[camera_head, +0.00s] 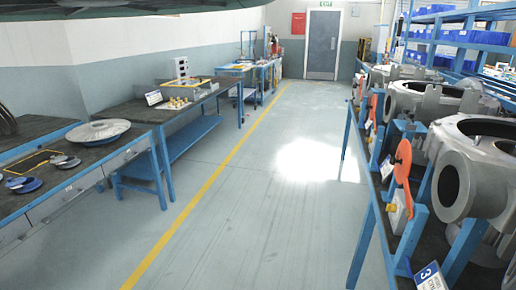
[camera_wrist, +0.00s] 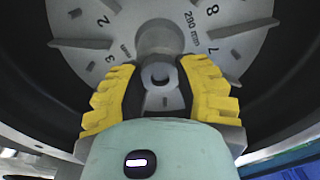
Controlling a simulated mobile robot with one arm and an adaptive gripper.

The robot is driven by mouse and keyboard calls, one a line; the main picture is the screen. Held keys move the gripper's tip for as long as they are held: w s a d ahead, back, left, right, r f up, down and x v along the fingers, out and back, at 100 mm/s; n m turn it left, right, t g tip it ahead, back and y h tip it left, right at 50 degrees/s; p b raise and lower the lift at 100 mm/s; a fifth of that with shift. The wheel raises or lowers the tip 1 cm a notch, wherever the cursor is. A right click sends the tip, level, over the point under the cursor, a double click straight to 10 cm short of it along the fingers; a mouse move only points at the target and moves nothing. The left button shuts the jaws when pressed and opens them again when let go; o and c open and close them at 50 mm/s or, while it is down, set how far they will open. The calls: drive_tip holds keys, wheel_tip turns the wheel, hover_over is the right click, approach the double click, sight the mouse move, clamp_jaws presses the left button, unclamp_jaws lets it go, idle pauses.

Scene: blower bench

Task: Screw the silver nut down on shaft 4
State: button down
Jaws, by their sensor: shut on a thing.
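In the wrist view my gripper (camera_wrist: 162,92) has its two yellow-padded fingers on either side of a small grey part, the silver nut (camera_wrist: 160,102), and is shut on it. The fingers and palm hide much of the nut. A dark round opening or shaft end (camera_wrist: 158,75) shows at its middle. I cannot read which shaft number this is. My gripper is not visible in the head view.
A dark round housing wall (camera_wrist: 283,70) surrounds the wheel and my gripper closely. In the head view several grey blower housings (camera_head: 424,98) stand on the right bench. A silver disc (camera_head: 98,131) lies on the left bench. The aisle floor (camera_head: 270,190) between them is clear.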

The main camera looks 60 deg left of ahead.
drive_tip(key=m+b, duration=0.1)
drive_tip(key=m, duration=1.1)
drive_tip(key=shift+s+m, duration=0.1)
drive_tip(key=shift+m, duration=0.3)
drive_tip(key=m, duration=0.6)
drive_tip(key=shift+m+b, duration=0.4)
drive_tip(key=m, duration=0.5)
drive_tip(key=shift+m, duration=0.3)
drive_tip(key=c, duration=1)
unclamp_jaws()
drive_tip(key=shift+c, duration=0.2)
